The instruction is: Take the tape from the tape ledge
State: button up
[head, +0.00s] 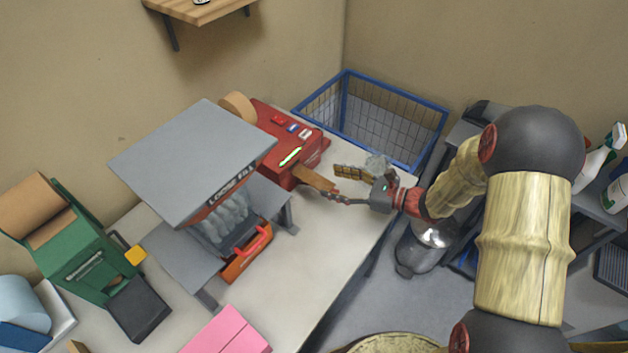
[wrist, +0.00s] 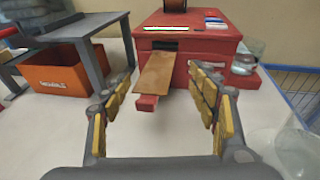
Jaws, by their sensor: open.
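The tape, a flat brown strip (head: 314,178), slopes out from the front of the red dispenser (head: 274,146). In the wrist view the tape (wrist: 157,74) lies over a narrow red ledge (wrist: 147,102), whose end shows below it. My gripper (head: 341,186) is open in front of the dispenser. In the wrist view its yellow-padded fingers (wrist: 162,82) stand wide apart on either side of the tape's near end, with clear gaps and no contact visible. How the fingertips compare in height with the tape is hard to tell.
A grey stand (head: 195,160) with an orange bin (head: 247,262) under it is left of the dispenser. A clear container (wrist: 246,58) stands at the dispenser's right. A blue wire basket (head: 345,92) is behind the table. The white tabletop (head: 325,238) in front is clear.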

aim_at(316, 179)
jog(key=x, duration=0.2)
jog(key=b+x, duration=0.1)
jog(key=x, duration=0.2)
jog(key=shift+s+f, duration=0.15)
jog(key=shift+f, duration=0.05)
jog(key=c, duration=0.8)
jog(key=shift+c, duration=0.2)
